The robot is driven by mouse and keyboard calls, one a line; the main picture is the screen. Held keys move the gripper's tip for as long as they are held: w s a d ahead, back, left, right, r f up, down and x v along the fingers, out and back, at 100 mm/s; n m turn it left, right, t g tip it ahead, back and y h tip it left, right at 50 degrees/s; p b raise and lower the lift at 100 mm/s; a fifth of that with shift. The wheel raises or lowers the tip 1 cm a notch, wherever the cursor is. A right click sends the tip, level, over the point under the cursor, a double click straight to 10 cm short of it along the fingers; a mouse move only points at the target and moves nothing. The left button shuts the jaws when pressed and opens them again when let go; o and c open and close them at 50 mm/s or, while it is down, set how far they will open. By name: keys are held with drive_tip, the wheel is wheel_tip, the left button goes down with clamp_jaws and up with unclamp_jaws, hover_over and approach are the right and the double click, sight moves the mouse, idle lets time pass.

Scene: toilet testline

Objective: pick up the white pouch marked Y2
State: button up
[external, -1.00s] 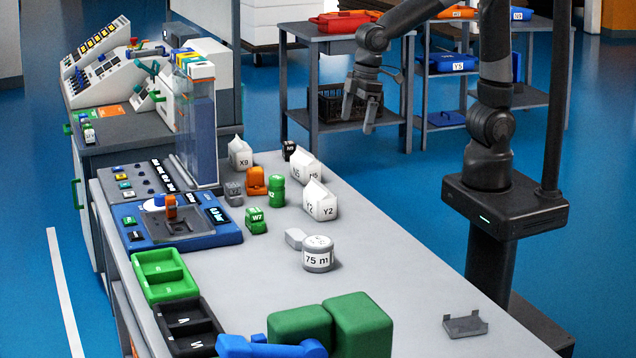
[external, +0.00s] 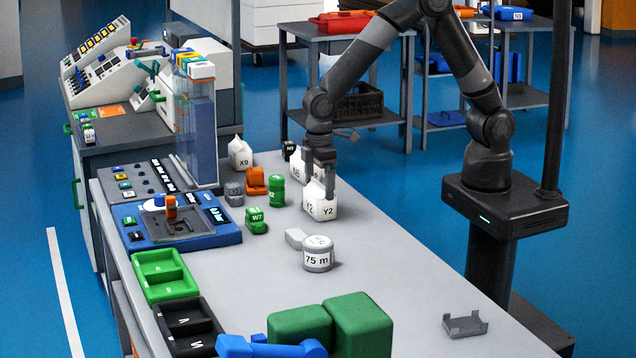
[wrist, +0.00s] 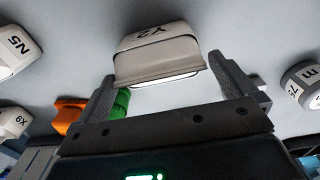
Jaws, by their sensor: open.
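The white pouch marked Y2 (external: 320,208) stands upright on the grey bench top, near its far right edge. It also shows in the wrist view (wrist: 157,52), with its folded top edge toward me. My gripper (external: 322,180) points down over the pouch, its fingertips at the pouch's upper part. In the wrist view my gripper (wrist: 168,85) is open, with one finger to each side of the pouch's top edge. A gap shows at the right finger; I cannot tell whether the left finger touches.
A white pouch marked N5 (external: 297,164) stands close behind Y2. A white round tin (external: 318,254) stands in front of it. Orange (external: 256,182) and green (external: 276,191) items stand to the left. Bare bench lies to the front right.

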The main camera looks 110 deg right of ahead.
sight(320, 192)
wheel_tip(320, 192, down, 6)
drive_tip(key=shift+s+d+r, duration=0.1)
drive_tip(key=shift+d, duration=0.05)
idle(0.3)
drive_tip(key=c, duration=0.7)
